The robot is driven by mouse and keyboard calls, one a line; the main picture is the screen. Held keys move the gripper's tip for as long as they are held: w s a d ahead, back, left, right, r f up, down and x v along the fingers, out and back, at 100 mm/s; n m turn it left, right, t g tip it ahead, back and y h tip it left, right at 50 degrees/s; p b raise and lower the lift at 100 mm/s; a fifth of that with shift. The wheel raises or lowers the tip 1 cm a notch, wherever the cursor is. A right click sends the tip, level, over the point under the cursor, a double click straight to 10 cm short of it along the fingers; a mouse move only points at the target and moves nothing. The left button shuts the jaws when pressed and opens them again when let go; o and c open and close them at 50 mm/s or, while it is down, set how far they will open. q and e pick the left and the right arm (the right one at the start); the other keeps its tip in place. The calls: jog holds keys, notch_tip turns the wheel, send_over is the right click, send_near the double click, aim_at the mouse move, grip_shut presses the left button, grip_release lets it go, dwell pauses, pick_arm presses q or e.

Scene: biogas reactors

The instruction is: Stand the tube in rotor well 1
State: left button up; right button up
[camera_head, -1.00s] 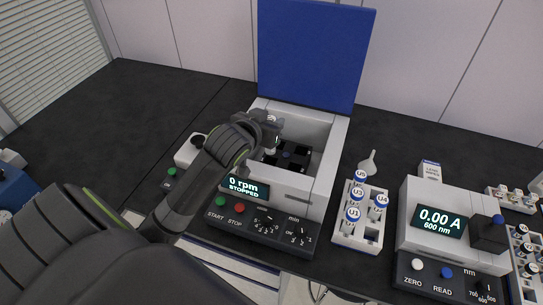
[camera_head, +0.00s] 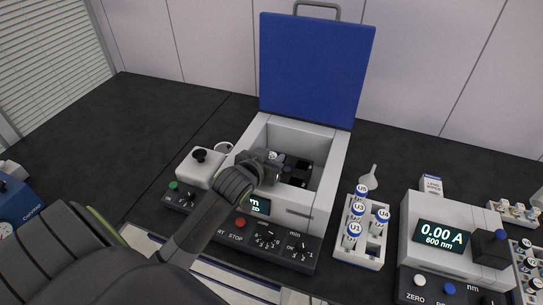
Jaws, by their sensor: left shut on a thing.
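The centrifuge (camera_head: 328,185) stands open with its blue lid (camera_head: 315,68) raised. Its dark rotor (camera_head: 299,168) sits in the white chamber, partly hidden by my gripper. My left gripper (camera_head: 273,158) is at the left side of the rotor, inside the chamber opening. It is shut on the tube, which is mostly hidden by the gripper and wrist. I cannot tell whether the tube is in a well, or which well is number 1. My right gripper is not in view.
A white rack (camera_head: 350,246) holds several blue-capped tubes right of the centrifuge. A photometer (camera_head: 433,237) reads 0.00 A at the right. A white device with a black knob (camera_head: 199,156) stands left.

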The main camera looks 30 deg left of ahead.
pick_arm(q)
jog(key=shift+s+f, duration=0.1)
jog(key=shift+f, duration=0.3)
jog(key=o, duration=1)
jog(key=shift+a+f, duration=0.1)
jog(key=shift+f, duration=0.15)
jog(key=shift+c, duration=0.2)
jog(key=shift+r, duration=0.2)
jog(key=v, duration=0.4)
jog(key=r+v, duration=0.1)
jog(key=v, duration=0.7)
jog(key=shift+r+b, duration=0.25)
jog(key=shift+b, duration=0.15)
